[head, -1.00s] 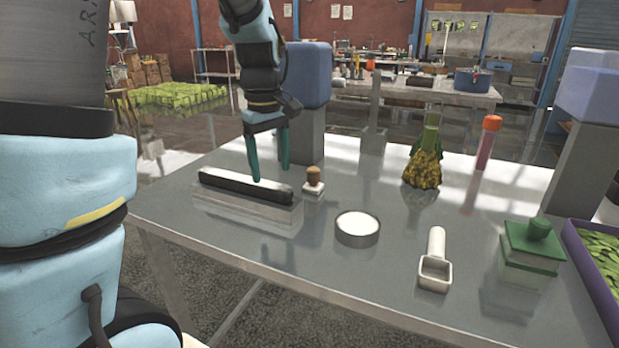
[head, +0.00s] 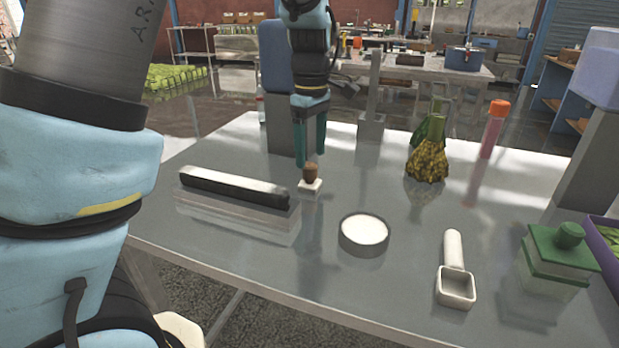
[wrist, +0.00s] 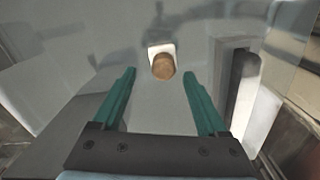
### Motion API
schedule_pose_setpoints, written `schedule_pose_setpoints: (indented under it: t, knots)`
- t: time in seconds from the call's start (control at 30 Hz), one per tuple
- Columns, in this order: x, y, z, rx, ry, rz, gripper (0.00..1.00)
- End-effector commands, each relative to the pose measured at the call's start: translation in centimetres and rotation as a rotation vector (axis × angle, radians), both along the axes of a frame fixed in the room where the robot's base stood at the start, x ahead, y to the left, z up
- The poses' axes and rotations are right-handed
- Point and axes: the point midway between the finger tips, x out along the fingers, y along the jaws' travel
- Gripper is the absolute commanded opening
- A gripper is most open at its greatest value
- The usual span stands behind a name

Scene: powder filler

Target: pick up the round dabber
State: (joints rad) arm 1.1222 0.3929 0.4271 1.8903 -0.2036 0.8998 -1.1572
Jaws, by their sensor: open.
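The round dabber (head: 311,175) stands upright on the metal table, a brown knob on a small white square base. My gripper (head: 311,164) points down just above and behind it in the head view, its teal fingers open and empty. In the wrist view the dabber (wrist: 163,66) shows beyond the fingertips, roughly centred between the two fingers of my gripper (wrist: 159,74). The fingers do not appear to touch it.
A dark-topped long block (head: 234,188) lies left of the dabber. A round dish of white powder (head: 364,236) is to its front right.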

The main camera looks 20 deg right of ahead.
Motion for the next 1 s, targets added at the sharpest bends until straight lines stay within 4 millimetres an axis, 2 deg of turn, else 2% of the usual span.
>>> schedule_pose_setpoints:
  t: [0.4, 0.67, 1.0]
  knots:
    - [-0.3, 0.4, -4.9, 0.002, 0.002, 0.0, 0.76]
    - [-0.3, 0.4, -5.3, -0.001, 0.001, 0.0, 0.76]
    - [-0.3, 0.4, -5.2, -0.001, 0.001, 0.0, 0.39]
